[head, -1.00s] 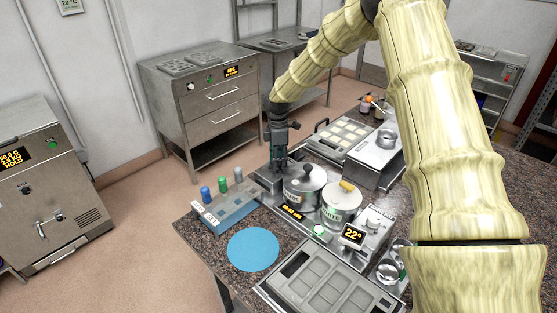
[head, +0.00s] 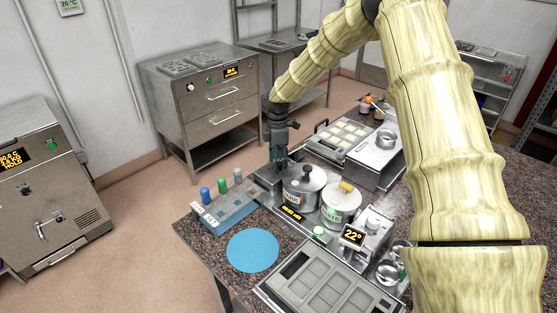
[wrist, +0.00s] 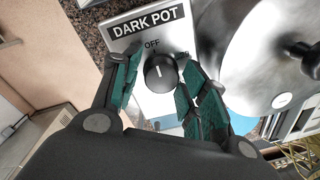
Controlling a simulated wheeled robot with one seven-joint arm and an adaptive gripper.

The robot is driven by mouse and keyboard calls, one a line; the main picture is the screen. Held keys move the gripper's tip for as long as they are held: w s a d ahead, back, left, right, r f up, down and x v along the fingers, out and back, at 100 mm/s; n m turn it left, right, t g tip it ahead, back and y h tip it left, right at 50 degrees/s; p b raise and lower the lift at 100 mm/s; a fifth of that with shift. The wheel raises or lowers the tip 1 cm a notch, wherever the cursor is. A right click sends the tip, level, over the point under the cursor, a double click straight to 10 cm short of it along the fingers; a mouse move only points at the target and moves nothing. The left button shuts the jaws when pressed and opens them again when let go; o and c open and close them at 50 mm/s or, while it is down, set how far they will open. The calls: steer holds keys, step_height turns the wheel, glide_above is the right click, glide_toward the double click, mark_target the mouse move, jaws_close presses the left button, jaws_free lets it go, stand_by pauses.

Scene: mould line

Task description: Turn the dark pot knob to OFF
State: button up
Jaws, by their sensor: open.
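The dark pot knob (wrist: 159,73) is black and round with a short white mark. It sits on a light panel labelled DARK POT (wrist: 148,22) in the wrist view. OFF is printed just above the knob, and another label to the right is partly hidden by a finger. I cannot tell for certain which label the mark points to. My gripper (wrist: 160,62) is open, with one green-padded finger on each side of the knob; contact is not clear. In the head view my gripper (head: 278,155) is low at the left of the dark pot (head: 302,190), and hides the knob.
A second pot with a yellow-handled lid (head: 341,205) stands right of the dark pot. A blue round mat (head: 252,251), a rack with coloured bottles (head: 228,212) and a mould tray (head: 322,287) lie nearer. Another tray (head: 350,138) lies behind. The pot lid (wrist: 270,55) is close right of my fingers.

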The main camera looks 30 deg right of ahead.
step_height(320, 180, up, 12)
steer(key=shift+w+d, duration=0.15)
steer(key=shift+w, duration=0.2)
steer(key=shift+f, duration=0.1)
stand_by(0.5)
